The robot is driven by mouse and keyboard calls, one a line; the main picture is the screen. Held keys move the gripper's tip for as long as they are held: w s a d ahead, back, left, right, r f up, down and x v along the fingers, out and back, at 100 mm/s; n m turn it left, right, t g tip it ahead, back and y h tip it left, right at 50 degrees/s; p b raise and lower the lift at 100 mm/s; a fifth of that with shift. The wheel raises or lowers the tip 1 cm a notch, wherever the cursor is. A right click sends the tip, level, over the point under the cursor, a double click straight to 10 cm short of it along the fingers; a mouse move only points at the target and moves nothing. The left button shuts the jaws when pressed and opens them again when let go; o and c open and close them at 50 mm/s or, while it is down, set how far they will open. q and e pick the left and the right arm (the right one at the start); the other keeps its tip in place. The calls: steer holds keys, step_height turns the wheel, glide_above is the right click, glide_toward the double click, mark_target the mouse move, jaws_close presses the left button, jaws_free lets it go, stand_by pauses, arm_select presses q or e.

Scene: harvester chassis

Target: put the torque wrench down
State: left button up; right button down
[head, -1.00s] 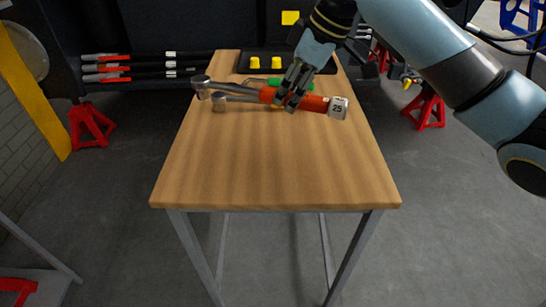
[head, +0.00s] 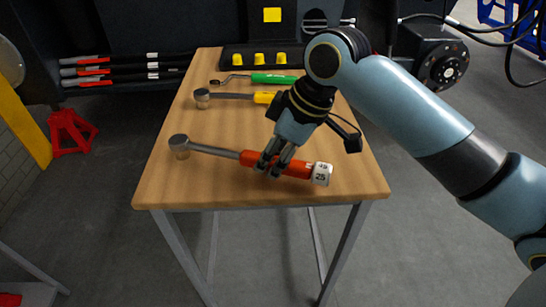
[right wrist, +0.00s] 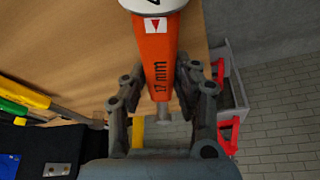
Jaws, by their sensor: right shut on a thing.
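The torque wrench (head: 215,151) has an orange-red handle, a white end cap marked 25 and a grey shaft with a round socket head at its left end. My right gripper (head: 272,164) is shut on the handle, over the front part of the wooden table (head: 250,195). In the right wrist view, the orange handle (right wrist: 156,50), marked 17 mm, lies between both fingers. The wrench looks close to the tabletop, but I cannot tell whether it touches. My left gripper is not in view.
A yellow-handled wrench (head: 232,95) and a green-handled wrench (head: 274,78) lie farther back on the table. A black tray (head: 232,60) with yellow pieces stands at the back edge. The table's front strip is clear. A red stand (head: 70,132) is on the floor left.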

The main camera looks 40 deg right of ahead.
steer(key=shift+r, duration=0.1)
steer(key=c, duration=1)
jaws_free()
steer(key=p+v, duration=0.3)
steer(key=v, duration=0.9)
steer(key=shift+a, duration=0.1)
